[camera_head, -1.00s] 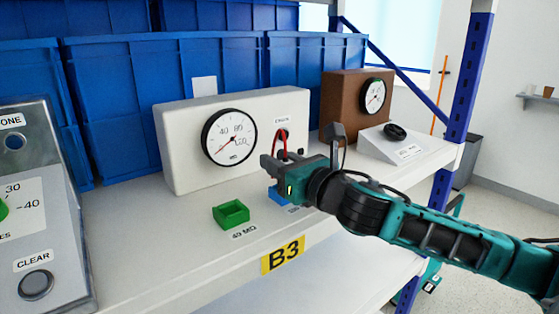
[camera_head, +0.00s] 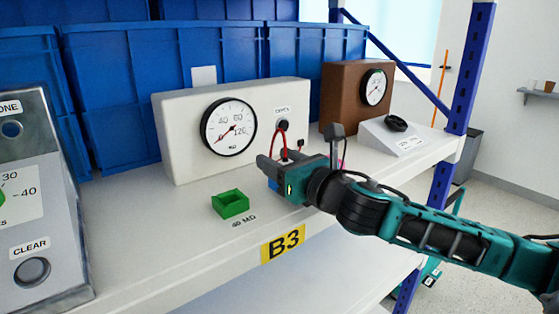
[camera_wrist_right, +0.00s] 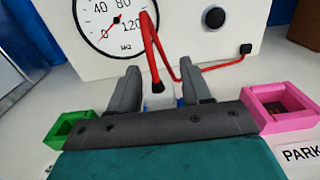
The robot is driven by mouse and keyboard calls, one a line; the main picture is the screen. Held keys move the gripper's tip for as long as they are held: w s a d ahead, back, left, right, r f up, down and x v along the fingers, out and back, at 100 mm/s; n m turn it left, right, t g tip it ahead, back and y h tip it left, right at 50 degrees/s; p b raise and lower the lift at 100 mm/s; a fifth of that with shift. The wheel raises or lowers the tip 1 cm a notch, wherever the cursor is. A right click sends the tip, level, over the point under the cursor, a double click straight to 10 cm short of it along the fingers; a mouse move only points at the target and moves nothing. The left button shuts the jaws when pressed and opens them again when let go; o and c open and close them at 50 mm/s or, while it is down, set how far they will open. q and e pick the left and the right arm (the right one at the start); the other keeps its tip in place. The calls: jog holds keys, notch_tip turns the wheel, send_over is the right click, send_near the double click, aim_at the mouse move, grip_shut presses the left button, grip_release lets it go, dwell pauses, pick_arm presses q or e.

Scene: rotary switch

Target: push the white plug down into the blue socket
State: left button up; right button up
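The white plug (camera_wrist_right: 157,101) shows in the right wrist view between the two fingers of my right gripper (camera_wrist_right: 161,80), with a red cable and black cable end on top. In the head view the plug is hard to make out behind the gripper (camera_head: 298,152). The right gripper's fingers stand apart around the plug, with no clear grip on it. Only small slivers of the blue socket (camera_wrist_right: 179,102) show beside the plug; the rest is hidden, so I cannot tell how deep the plug sits. My left gripper is not in view.
A white gauge box (camera_head: 180,130) stands close behind the gripper; the red cable (camera_wrist_right: 150,50) runs in front of it. A green socket (camera_head: 230,204) is to the left, a pink socket (camera_wrist_right: 280,107) to the right. A brown gauge box (camera_head: 343,90) stands farther right.

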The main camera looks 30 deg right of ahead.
jog(key=shift+o, duration=1)
